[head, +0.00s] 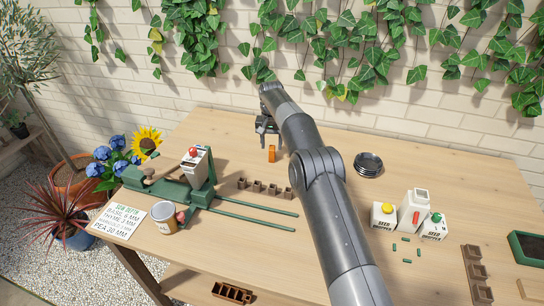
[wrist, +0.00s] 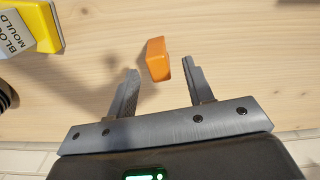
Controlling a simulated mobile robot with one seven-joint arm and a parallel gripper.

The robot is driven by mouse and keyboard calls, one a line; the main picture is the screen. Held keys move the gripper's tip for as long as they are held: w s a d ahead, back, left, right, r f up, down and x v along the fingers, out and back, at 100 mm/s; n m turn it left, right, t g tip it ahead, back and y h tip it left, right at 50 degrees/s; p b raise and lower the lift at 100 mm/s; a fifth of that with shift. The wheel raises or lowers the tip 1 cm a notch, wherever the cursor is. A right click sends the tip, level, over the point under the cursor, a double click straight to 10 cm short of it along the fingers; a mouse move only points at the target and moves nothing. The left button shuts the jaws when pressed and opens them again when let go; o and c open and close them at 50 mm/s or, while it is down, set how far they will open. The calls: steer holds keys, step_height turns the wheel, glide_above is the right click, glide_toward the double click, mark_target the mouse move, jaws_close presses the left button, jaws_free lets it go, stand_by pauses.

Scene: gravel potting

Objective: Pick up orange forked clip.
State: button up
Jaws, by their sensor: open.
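The orange forked clip (head: 271,153) stands on the wooden table, just in front of my gripper (head: 267,127) in the head view. In the wrist view the clip (wrist: 157,58) shows as a small orange block, and its fork cannot be made out. My gripper's two fingers (wrist: 161,69) are open, one on each side of the clip in the picture. There is a gap on both sides and no visible contact. The clip lies at or just beyond the fingertips; the exact height cannot be told.
Brown pots (head: 264,187) and a green-railed stand (head: 185,185) are nearer and left. Dark stacked saucers (head: 368,164) stand to the right. Table around the clip is clear.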

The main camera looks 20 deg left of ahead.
mark_target(272, 148)
step_height(272, 148, down, 5)
steer(key=shift+s+d+f, duration=0.1)
steer(key=shift+s, duration=0.05)
jaws_close()
stand_by(0.5)
